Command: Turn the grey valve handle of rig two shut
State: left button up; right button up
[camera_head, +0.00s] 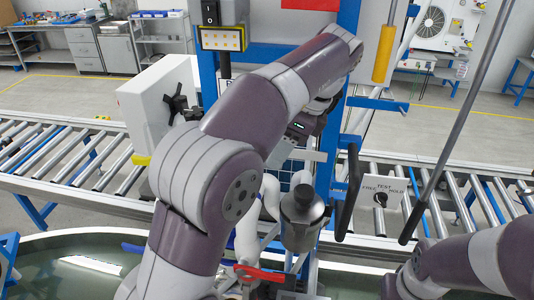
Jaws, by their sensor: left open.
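My left arm reaches up from the bottom and bends down at the upper right. My left gripper (304,150) hangs in front of the blue rig frame (341,100), above a grey metal cylinder (303,218). Its jaws are open. A pale grey flat piece shows at the jaws, and I cannot tell whether it is a finger or the grey valve handle. I cannot make out the grey handle or a rig number for certain. A red lever handle (259,273) lies low in front on the piping. My right forearm shows at the bottom right; its gripper is out of view.
A long black lever (347,195) hangs right of the cylinder, beside a switch plate (382,195) marked FREE, TEST and HOLD. A grey rod (455,120) slants across the right. A white box with a black knob (175,102) stands left. A roller conveyor (85,160) runs behind.

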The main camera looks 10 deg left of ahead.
pick_arm(q)
jog(key=shift+w+a, duration=0.25)
jog(key=shift+a, duration=0.25)
jog(key=shift+w+a, duration=0.2)
jog(key=shift+a, duration=0.3)
jog(key=shift+w+a+f+p, duration=0.1)
jog(key=shift+f+p, duration=0.25)
jog(key=shift+f, duration=0.15)
jog(key=shift+w+a+f+p, duration=0.1)
jog(key=shift+f+p, duration=0.25)
jog(key=shift+f, duration=0.15)
jog(key=shift+s+f, duration=0.35)
jog(key=shift+s, duration=0.05)
jog(key=shift+w+a+f, duration=0.15)
jog(key=shift+w+f, duration=0.05)
jog(key=shift+w, duration=0.15)
jog(key=c, duration=0.5)
grip_shut()
pick_arm(e)
jog(key=shift+w+r, duration=0.2)
jog(key=shift+r, duration=0.3)
jog(key=shift+w+r, duration=0.2)
jog(key=shift+r, duration=0.25)
